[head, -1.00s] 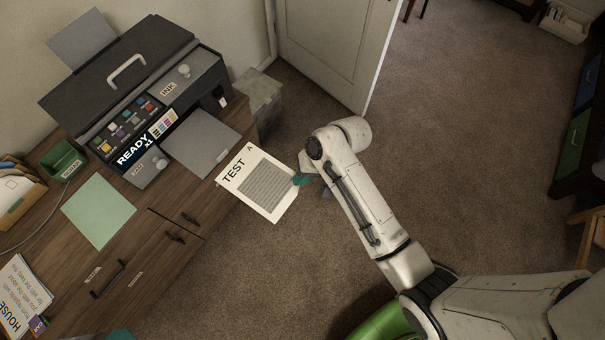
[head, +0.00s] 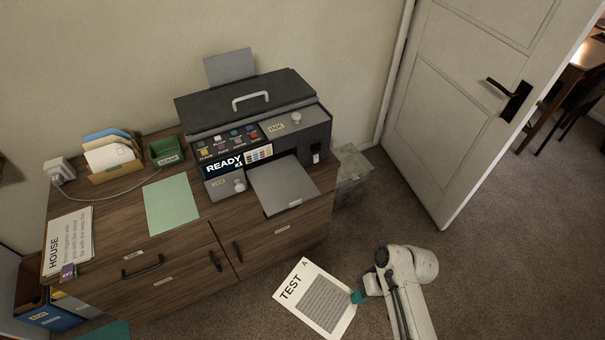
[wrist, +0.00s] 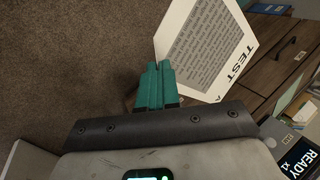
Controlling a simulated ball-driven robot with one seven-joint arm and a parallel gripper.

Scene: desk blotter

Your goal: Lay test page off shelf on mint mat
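The test page (head: 315,300) is a white sheet marked TEST with a grey text block. My gripper (head: 358,296) has teal fingers shut on the page's right edge, and holds it in the air in front of the cabinet. In the wrist view the closed fingers (wrist: 159,82) meet the edge of the page (wrist: 207,45). The mint mat (head: 171,204) lies flat and bare on the wooden cabinet top, left of the printer. The printer's output shelf (head: 283,186) is grey and empty.
The printer (head: 262,120) reads READY x1. A green box (head: 167,151), an envelope holder (head: 112,160) and a HOUSE page (head: 68,243) surround the mat. A grey bin (head: 351,175) stands right of the cabinet. The door (head: 470,90) is at right.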

